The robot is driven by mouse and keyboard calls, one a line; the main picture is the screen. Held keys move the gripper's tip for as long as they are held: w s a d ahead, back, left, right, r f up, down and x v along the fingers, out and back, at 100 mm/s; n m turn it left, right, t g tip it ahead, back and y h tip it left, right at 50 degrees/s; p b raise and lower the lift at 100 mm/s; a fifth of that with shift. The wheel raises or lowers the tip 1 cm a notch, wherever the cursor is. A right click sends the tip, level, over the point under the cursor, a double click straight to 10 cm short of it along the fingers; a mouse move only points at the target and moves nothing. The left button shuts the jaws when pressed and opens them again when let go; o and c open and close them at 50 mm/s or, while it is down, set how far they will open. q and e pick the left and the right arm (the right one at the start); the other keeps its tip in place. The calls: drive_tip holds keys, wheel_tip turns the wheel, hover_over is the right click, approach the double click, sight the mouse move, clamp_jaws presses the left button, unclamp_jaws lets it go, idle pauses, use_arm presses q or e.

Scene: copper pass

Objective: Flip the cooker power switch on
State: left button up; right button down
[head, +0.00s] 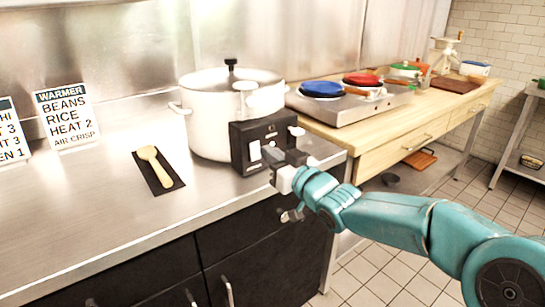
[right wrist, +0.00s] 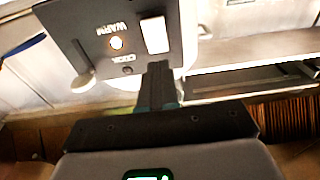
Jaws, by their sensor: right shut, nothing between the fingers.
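The cooker (head: 215,115) is a large white pot with a lid, standing on the steel counter. Its black control box (head: 240,152) faces the front and carries a white switch (head: 254,151). In the right wrist view, the box's panel (right wrist: 90,25) shows the white switch (right wrist: 155,34), a "WARM" label and a small glowing light (right wrist: 116,43). My right gripper (head: 288,158) is shut and empty in front of the box. In the right wrist view its fingertips (right wrist: 158,68) are just below the switch; I cannot tell whether they touch it. My left gripper is not in view.
A wooden spoon (head: 154,165) on a dark mat and a warmer sign (head: 67,115) are at the left. A steel hob (head: 345,108) with blue and red lids stands on the wooden table to the right. The front counter is mostly clear.

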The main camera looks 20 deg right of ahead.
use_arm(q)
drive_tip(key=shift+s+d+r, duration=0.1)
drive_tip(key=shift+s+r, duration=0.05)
use_arm(e)
drive_tip(key=r+v, duration=0.2)
drive_tip(key=v, duration=0.8)
drive_tip(key=shift+r, duration=0.15)
drive_tip(key=shift+d, duration=0.1)
